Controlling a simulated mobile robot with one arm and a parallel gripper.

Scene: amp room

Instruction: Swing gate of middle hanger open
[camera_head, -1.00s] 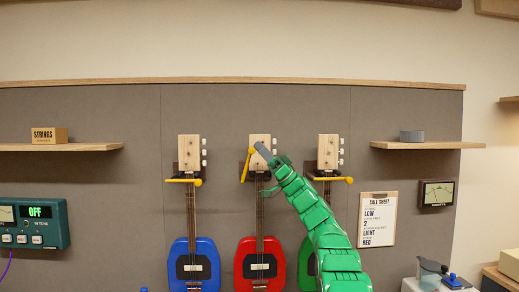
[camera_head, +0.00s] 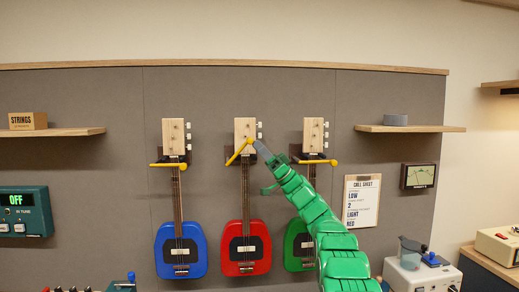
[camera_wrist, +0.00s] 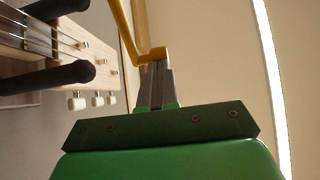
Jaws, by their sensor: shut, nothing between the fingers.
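The red guitar (camera_head: 246,240) hangs on the wall panel in the middle hanger, its pale headstock (camera_head: 244,128) above. That hanger's yellow gate (camera_head: 238,152) slants from lower left to upper right, not level like its neighbours. My gripper (camera_head: 260,145) is just right of the gate's upper end. In the wrist view my shut, empty fingers (camera_wrist: 157,85) point at the bent end of the yellow gate (camera_wrist: 128,32) and appear to touch it. The two black hanger prongs (camera_wrist: 50,77) and the headstock lie to the left there.
A blue guitar (camera_head: 181,245) hangs to the left and a green guitar (camera_head: 297,245) to the right, partly behind my arm. Their yellow gates (camera_head: 167,165) (camera_head: 320,161) lie level across the hangers. Shelves (camera_head: 410,129) flank them. The wall above is clear.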

